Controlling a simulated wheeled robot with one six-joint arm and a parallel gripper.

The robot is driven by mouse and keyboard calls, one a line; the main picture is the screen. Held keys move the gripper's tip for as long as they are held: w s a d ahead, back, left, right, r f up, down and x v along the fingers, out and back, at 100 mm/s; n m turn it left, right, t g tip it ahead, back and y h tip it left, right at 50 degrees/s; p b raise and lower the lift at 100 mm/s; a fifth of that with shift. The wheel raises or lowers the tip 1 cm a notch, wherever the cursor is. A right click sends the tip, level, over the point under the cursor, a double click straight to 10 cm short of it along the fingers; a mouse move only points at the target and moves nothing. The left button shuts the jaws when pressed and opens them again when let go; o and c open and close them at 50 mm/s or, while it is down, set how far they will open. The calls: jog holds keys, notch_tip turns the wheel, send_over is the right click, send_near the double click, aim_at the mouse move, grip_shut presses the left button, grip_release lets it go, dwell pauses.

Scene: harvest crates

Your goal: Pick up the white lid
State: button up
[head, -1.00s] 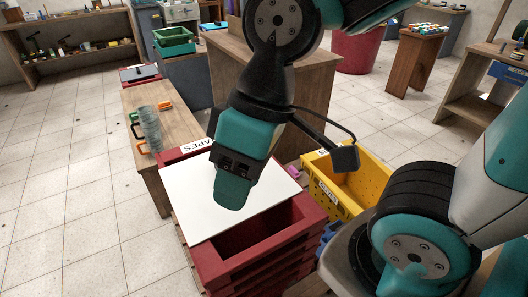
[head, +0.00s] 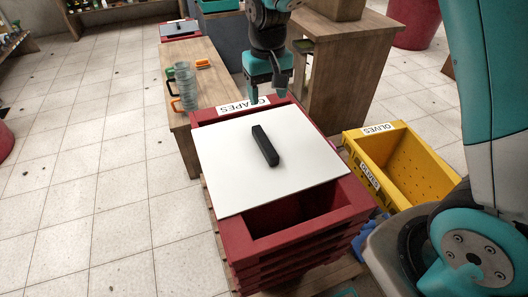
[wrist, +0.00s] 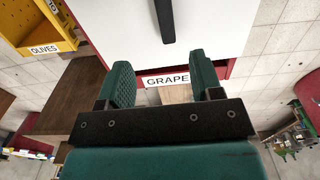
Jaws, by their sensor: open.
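The white lid (head: 226,163) lies flat on the red grapes crate (head: 296,239). It covers most of the top and leaves an open gap at the near end. A black bar handle (head: 265,145) stands on the lid's middle. In the wrist view the lid (wrist: 215,22) fills the top, with its handle (wrist: 166,20) pointing toward my gripper. My gripper (head: 266,97) is beyond the far edge of the crate, near the GRAPES label (head: 243,106). In the wrist view its two fingers (wrist: 165,88) are apart with nothing between them.
A yellow olives crate (head: 429,166) stands to the right. A wooden bench (head: 202,72) with a stack of clear cups (head: 185,88) and orange and green handled items is behind the crate. A wooden cabinet (head: 340,75) stands behind right. Tiled floor at left is clear.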

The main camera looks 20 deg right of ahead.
send_near(264, 140)
jog(key=f, duration=0.5)
jog(key=shift+s+d+f, duration=0.1)
jog(key=shift+d+f, duration=0.1)
jog(key=shift+d, duration=0.1)
jog(key=shift+a+f, duration=0.15)
jog(key=shift+f, duration=1.2)
jog(key=shift+a+f, duration=0.1)
jog(key=shift+f, duration=1.2)
jog(key=c, duration=1)
grip_shut()
jog(key=shift+r, duration=0.15)
jog(key=shift+r, duration=0.2)
notch_tip(264, 140, up, 20)
jog(key=shift+f+p, duration=0.25)
jog(key=shift+p, duration=0.1)
